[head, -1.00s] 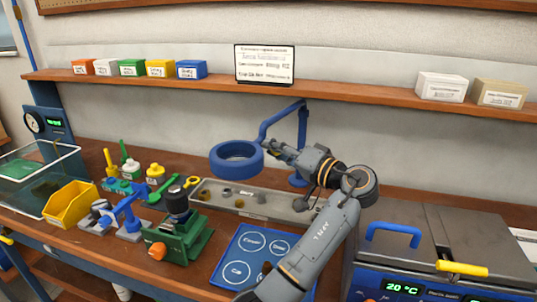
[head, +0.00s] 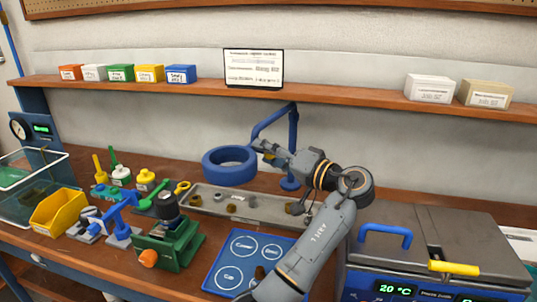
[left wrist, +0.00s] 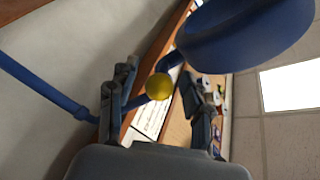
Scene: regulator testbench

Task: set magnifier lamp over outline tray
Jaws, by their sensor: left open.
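The blue magnifier lamp's ring head (head: 229,166) hangs on its blue jointed arm (head: 272,121) above the far side of the grey tray. The blue outline tray (head: 214,279), with white outlines, lies on the bench nearer to me; the lamp head is not over it. My left gripper (head: 266,151) is just right of the ring. The left wrist view shows its fingers apart (left wrist: 158,92) with a yellow knob (left wrist: 159,86) between them, and the ring (left wrist: 245,35) close above. Contact with the knob cannot be told. My right gripper is out of view.
A long grey tray (head: 262,205) holds small parts. A green fixture (head: 168,245), a yellow bin (head: 56,210) and blue clamps stand at left. A grey-lidded bath (head: 400,240) stands at right. A shelf (head: 330,91) with boxes and a sign runs behind.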

